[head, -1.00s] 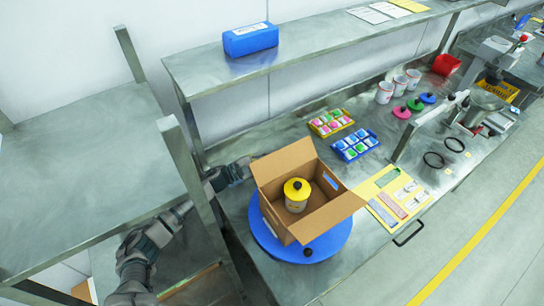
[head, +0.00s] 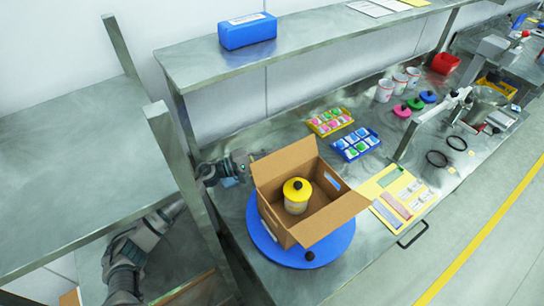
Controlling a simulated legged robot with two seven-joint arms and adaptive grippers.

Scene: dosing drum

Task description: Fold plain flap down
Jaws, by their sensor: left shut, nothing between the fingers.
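An open cardboard box (head: 274,222) sits on a blue round turntable (head: 338,245). A plain flap (head: 285,162) stands up at its back left. Another flap (head: 334,217) sticks outward at the front right. A white tub with a yellow lid (head: 297,190) and dark knob stands inside the box. My left gripper (head: 242,167) is shut and empty, just left of the raised flap; whether it touches the flap I cannot tell. The shelf post hides part of my left arm. My right gripper is not in view.
A grey post (head: 172,160) and upper shelf (head: 290,50) stand close to my left arm. Yellow (head: 330,121) and blue (head: 355,144) trays of small packs lie behind the box. A yellow card (head: 378,185) lies to its right. A dark knob (head: 310,256) sits on the turntable's front.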

